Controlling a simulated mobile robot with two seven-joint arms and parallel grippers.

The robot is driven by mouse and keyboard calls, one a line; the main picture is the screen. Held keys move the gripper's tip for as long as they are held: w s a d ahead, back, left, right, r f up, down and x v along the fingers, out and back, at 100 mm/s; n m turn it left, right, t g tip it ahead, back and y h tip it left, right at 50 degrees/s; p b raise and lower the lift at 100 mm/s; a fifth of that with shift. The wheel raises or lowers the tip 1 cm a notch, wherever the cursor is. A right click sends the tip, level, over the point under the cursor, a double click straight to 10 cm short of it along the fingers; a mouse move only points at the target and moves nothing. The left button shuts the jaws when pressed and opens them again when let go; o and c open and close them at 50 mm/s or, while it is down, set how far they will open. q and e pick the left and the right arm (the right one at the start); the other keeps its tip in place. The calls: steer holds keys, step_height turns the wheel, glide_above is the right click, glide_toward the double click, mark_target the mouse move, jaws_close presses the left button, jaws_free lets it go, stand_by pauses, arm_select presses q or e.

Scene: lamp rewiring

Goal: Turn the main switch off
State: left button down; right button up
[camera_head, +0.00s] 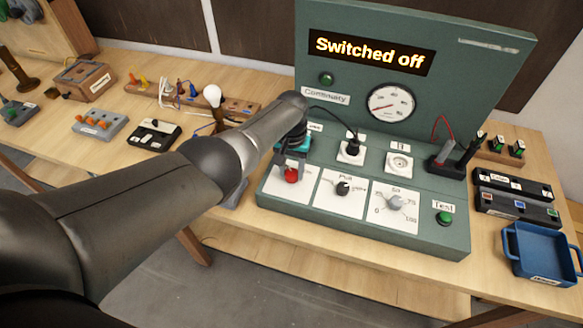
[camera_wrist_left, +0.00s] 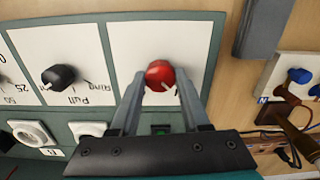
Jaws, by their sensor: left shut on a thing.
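The main switch is a red round knob (camera_head: 291,176) on a white plate at the left of the green test panel's sloped front. My left gripper (camera_head: 290,168) comes down on the knob from above. In the wrist view, its two fingers (camera_wrist_left: 160,88) are closed around the knob's sides. The lit display (camera_head: 371,52) on the upright panel reads "Switched off". My right gripper is not seen.
Right of the switch are a black knob (camera_head: 343,188), a grey dial (camera_head: 396,202) and a green Test button (camera_head: 444,218). A blue tray (camera_head: 541,251) stands at the right. A lit-looking white bulb (camera_head: 212,95) and wooden blocks stand left, behind my arm.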

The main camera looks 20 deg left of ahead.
arm_select(q)
steer(key=shift+n, duration=0.3)
steer(key=shift+c, duration=1.9)
jaws_free()
step_height(320, 180, up, 8)
steer(key=p, duration=0.4)
steer(key=shift+r, duration=0.2)
step_height(320, 180, up, 7)
glide_above(291, 173)
steer(key=shift+d, duration=0.1)
